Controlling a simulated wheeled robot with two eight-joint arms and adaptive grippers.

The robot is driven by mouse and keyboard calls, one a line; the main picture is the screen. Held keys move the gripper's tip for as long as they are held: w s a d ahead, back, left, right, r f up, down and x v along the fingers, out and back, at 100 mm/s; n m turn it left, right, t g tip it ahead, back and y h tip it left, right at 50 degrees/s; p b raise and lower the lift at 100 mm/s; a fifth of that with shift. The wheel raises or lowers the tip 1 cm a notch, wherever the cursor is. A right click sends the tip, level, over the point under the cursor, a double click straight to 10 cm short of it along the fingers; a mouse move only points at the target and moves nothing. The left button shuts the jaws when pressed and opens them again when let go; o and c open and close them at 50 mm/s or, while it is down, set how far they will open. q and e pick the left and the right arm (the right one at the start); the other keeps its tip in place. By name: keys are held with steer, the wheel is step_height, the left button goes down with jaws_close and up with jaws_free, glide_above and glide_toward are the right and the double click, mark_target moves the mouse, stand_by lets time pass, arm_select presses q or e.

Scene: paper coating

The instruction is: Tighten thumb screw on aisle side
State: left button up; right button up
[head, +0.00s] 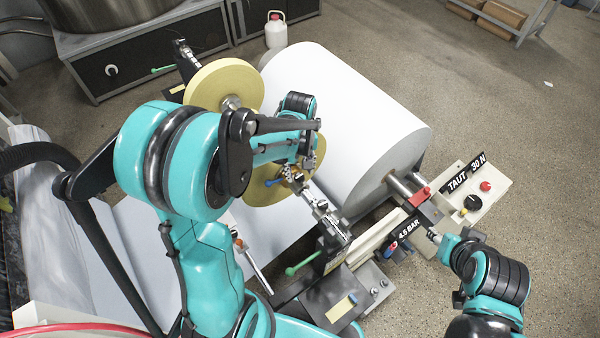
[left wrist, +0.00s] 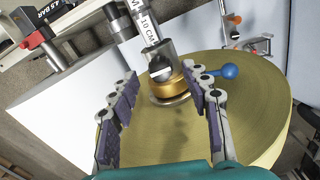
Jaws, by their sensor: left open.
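In the left wrist view, a brass collar (left wrist: 168,82) sits on the metal shaft at the middle of a yellow tape roll (left wrist: 255,105). A small silver-and-dark thumb screw (left wrist: 160,74) shows on the collar. A lever with a blue ball (left wrist: 230,71) sticks out to the right. My left gripper (left wrist: 162,98) is open, its fingers on either side of the collar, with no clear contact. In the head view, my left gripper (head: 292,178) is over the nearer roll (head: 262,190) and partly hides its hub. My right gripper (head: 434,237) is beside the control panel; its jaws are too small to read.
A second yellow roll (head: 225,84) stands farther back. The panels marked TAUT 30 N (head: 468,178) and 4.5 BAR (head: 408,230) are at right. A green-handled lever (head: 303,263) projects at the front.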

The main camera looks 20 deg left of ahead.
arm_select(q)
steer(key=shift+f, duration=1)
jaws_close()
steer(key=shift+m+b, duration=0.35)
steer(key=shift+m, duration=0.45)
jaws_free()
